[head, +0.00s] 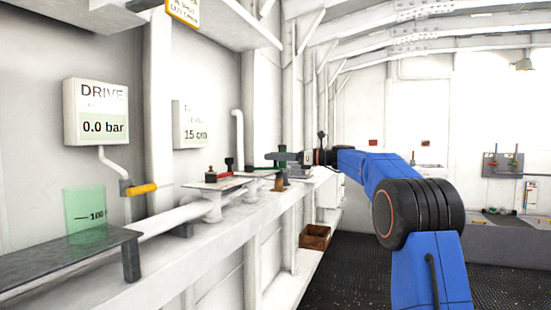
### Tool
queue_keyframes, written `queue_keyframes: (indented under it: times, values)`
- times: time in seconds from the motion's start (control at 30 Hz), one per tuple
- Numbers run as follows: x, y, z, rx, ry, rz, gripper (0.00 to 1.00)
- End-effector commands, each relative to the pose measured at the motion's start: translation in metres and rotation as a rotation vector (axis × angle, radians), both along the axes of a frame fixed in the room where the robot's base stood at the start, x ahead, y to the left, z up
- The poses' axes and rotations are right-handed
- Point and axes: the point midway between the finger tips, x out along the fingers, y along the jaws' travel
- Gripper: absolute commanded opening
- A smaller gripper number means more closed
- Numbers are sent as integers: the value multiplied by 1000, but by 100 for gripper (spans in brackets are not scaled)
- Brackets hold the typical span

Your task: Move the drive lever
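A white gauge box marked DRIVE (95,112) hangs on the left wall and reads 0.0 bar. A pipe runs down from it to a fitting with a yellow handle (142,189), which lies roughly level and points right. This handle may be the drive lever; no label on it is readable. My gripper (275,156) is at the end of my blue arm, far right of the yellow handle and apart from it. It points left above the far part of the bench. I see it small and side-on, so its opening is unclear.
A white bench (205,237) runs along the left wall. A plate (217,183) on it carries small red and black fittings. A green translucent panel (85,216) stands near a dark shelf (70,257). A second gauge (193,123) reads 15 cm. A brown crate (315,236) sits low beyond.

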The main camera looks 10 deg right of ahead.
Motion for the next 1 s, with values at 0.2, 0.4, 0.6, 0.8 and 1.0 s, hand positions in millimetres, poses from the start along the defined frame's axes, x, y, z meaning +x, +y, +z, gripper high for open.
queue_keyframes:
  times: [0.2, 0.4, 0.6, 0.8, 1.0]
  values:
    - [-3, -7, 0, 0, 0, -1, 42]
    - [-18, -35, 0, 0, 0, -2, 42]
    - [-36, -72, 0, 0, 1, -4, 42]
    - [-55, -107, 0, 0, 0, -4, 42]
    - [-70, -136, 0, 0, 0, -1, 42]
